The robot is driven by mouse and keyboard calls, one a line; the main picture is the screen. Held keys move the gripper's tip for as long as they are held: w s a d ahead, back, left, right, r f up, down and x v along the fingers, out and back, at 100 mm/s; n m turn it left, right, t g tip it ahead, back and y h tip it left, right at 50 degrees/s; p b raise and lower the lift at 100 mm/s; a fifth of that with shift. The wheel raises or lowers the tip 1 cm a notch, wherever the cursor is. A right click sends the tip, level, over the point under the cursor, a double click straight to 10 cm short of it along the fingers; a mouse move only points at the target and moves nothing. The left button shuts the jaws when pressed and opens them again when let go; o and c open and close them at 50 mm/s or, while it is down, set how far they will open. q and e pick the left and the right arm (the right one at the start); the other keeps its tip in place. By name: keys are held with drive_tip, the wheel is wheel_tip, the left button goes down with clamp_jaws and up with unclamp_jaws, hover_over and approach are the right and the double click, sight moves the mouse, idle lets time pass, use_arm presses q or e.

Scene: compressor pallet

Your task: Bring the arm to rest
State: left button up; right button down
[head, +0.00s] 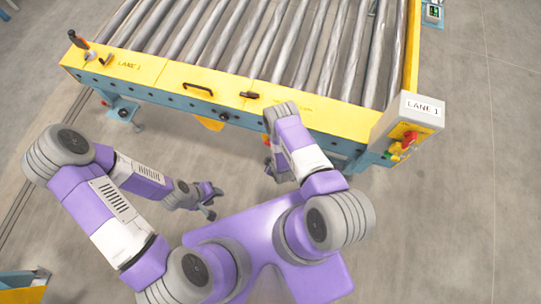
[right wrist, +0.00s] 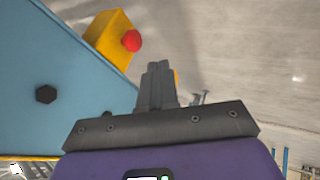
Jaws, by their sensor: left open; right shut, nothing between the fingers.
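My left arm (head: 125,215) bends out to the left in the head view, and its forearm reaches back toward the middle. My left gripper (head: 213,201) is open and empty above bare floor, in front of the conveyor. My right arm (head: 300,150) reaches forward to the conveyor's front edge. Its gripper is mostly hidden behind the arm in the head view. In the right wrist view my right gripper (right wrist: 157,85) is shut with nothing in it. It is beside a blue panel (right wrist: 60,80) and a yellow box with a red button (right wrist: 131,41).
The roller conveyor (head: 150,75) with a yellow front rail spans the top of the head view. A LANE 1 sign post (head: 408,115) with a red button stands at its right corner. Grey floor (head: 470,190) is clear to the right. A blue-yellow object (head: 25,285) is at lower left.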

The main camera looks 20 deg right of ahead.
idle(0.5)
drive_tip(key=s+a+r+m+g+y, duration=0.1)
drive_tip(key=s+r+m, duration=0.3)
drive_tip(key=r, duration=0.4)
drive_tip(key=s+a+r+m+g+y+p, duration=0.1)
drive_tip(key=s+a+r+m+g, duration=0.2)
drive_tip(key=r, duration=0.5)
drive_tip(key=s+a+r+m+g+y, duration=0.2)
drive_tip(key=s+a+r+m, duration=0.1)
drive_tip(key=r, duration=0.5)
drive_tip(key=s+m, duration=0.1)
drive_tip(key=s, duration=0.1)
drive_tip(key=shift+s+m+g, duration=0.4)
drive_tip(key=shift+w+a, duration=0.1)
